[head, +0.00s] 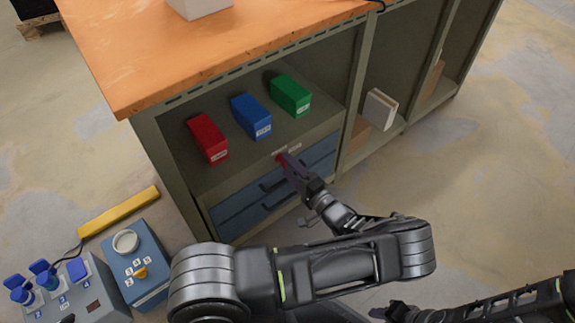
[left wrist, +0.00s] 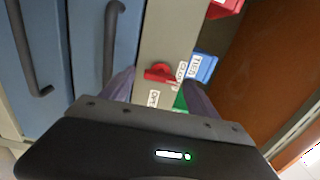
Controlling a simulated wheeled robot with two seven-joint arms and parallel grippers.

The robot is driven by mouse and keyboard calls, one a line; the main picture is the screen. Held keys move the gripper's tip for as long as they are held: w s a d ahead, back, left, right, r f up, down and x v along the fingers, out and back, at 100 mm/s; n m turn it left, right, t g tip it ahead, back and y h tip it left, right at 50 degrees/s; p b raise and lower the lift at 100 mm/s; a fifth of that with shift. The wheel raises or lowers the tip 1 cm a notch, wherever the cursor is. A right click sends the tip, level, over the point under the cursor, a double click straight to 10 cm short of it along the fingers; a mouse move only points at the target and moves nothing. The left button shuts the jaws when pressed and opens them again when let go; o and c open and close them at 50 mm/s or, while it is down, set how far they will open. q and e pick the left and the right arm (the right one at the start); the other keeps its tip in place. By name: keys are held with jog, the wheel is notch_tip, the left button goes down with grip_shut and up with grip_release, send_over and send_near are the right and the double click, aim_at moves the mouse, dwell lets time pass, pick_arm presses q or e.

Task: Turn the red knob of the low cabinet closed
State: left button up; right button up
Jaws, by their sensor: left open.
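The low cabinet is the drawer unit (head: 262,190) with blue drawer fronts under the workbench. Its red knob (head: 280,159) sits on the strip above the drawers, mostly covered by my left gripper (head: 284,162). In the left wrist view the red knob (left wrist: 160,73) shows between the two fingers of the open left gripper (left wrist: 158,80). Two small white labels (left wrist: 181,71) lie beside the knob; their text is hard to read. I cannot tell whether the fingers touch the knob. Part of my right gripper (head: 395,312) shows at the bottom edge; its jaws are unclear.
Red (head: 207,138), blue (head: 251,116) and green (head: 290,96) boxes stand on the shelf above the knob. Dark drawer handles (left wrist: 107,45) project near the left gripper. A blue control box (head: 138,262) and a grey button box (head: 75,292) stand at lower left.

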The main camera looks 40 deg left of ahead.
pick_arm(q)
jog(key=v, duration=0.6)
jog(key=shift+d, duration=0.2)
jog(key=shift+s, duration=0.1)
